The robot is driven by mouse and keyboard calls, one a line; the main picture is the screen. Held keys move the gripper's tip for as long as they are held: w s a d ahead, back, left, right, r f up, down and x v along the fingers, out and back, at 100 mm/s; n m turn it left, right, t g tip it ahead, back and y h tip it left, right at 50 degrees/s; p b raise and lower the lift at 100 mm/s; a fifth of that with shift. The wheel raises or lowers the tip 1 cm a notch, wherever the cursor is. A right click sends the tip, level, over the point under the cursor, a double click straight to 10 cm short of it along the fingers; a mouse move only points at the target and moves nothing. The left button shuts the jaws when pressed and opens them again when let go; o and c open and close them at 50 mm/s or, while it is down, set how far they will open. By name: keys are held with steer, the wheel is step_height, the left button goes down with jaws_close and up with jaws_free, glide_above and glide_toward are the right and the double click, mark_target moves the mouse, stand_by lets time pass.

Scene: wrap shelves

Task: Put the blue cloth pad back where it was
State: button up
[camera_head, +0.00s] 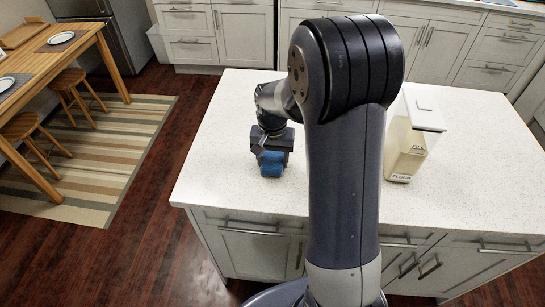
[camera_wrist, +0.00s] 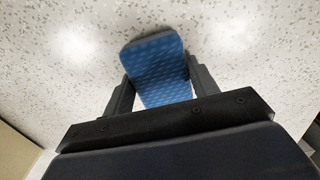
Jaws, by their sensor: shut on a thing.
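The blue cloth pad (camera_wrist: 158,70) sits between the two fingers of my gripper (camera_wrist: 158,88) in the wrist view, with a finger against each side. In the head view the blue pad (camera_head: 271,164) shows below my gripper (camera_head: 272,150), over the left part of the white speckled island counter (camera_head: 225,180). My gripper is shut on the pad. I cannot tell whether the pad touches the counter. The middle of the counter is hidden behind my arm.
A flour container (camera_head: 409,140) with a white lid stands on the counter right of my arm. The counter left of the gripper is clear. White cabinets (camera_head: 455,50) line the back. A wooden table (camera_head: 60,60) and stools stand at the far left.

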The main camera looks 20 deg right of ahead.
mark_target(273, 159)
steer(key=shift+f, duration=0.2)
steer(key=o, duration=1)
steer(key=shift+c, duration=0.2)
steer(key=shift+r, duration=0.1)
step_height(273, 159, up, 12)
steer(key=shift+r, duration=0.15)
